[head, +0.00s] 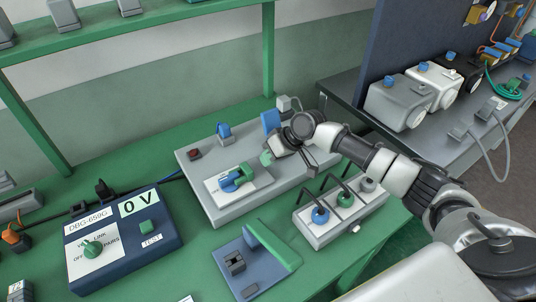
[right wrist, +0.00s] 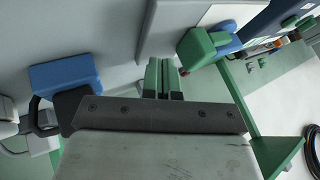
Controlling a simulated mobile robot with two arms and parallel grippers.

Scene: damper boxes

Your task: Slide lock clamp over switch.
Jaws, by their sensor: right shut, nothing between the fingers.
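My right gripper (head: 266,158) is shut and empty, its green fingertips together above the grey panel (head: 205,200). The closed fingertips show in the right wrist view (right wrist: 163,78). A green and blue switch-like part (head: 235,179) sits on a white plate left of the fingertips; it also shows in the right wrist view (right wrist: 205,46), apart from the fingers. A blue block (head: 270,121) stands at the panel's back edge, beside my gripper; in the right wrist view a blue block (right wrist: 65,74) has a black loop beside it. I cannot tell which part is the lock clamp. My left gripper is out of view.
On the panel are a blue knob (head: 223,131) and a red button (head: 194,154). A box with padlock-like shackles (head: 341,212) stands in front right. A blue tester (head: 125,243) reading 0 V stands left. A blue stand with a green bar (head: 270,243) is in front.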

